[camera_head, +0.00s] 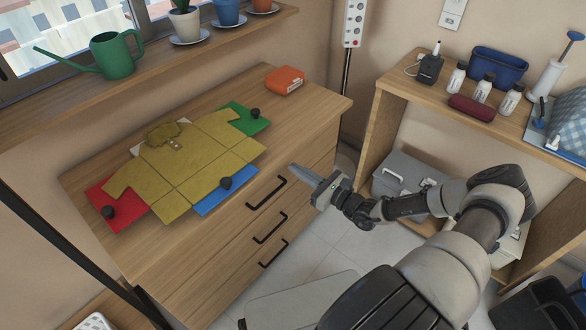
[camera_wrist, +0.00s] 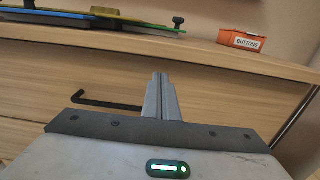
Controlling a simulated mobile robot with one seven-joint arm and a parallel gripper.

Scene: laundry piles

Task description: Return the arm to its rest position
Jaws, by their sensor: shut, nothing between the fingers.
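My gripper (camera_head: 305,174) is at the end of my arm, in front of the dresser's drawer fronts and to the right of the top drawer handle. Its fingers are together and empty. In the wrist view the closed fingers (camera_wrist: 161,98) point toward the dresser front, just below the top's edge. My arm reaches in from the lower right of the head view, bent at the elbow, over the floor between the dresser and the shelf.
A yellow shirt (camera_head: 184,160) lies on a coloured folding board on the dresser top (camera_head: 140,255). An orange box (camera_head: 284,80), labelled BUTTONS in the wrist view (camera_wrist: 241,40), sits at the back. A wooden shelf (camera_head: 400,84) with bottles stands right. Black handles (camera_head: 266,192) protrude from the drawers.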

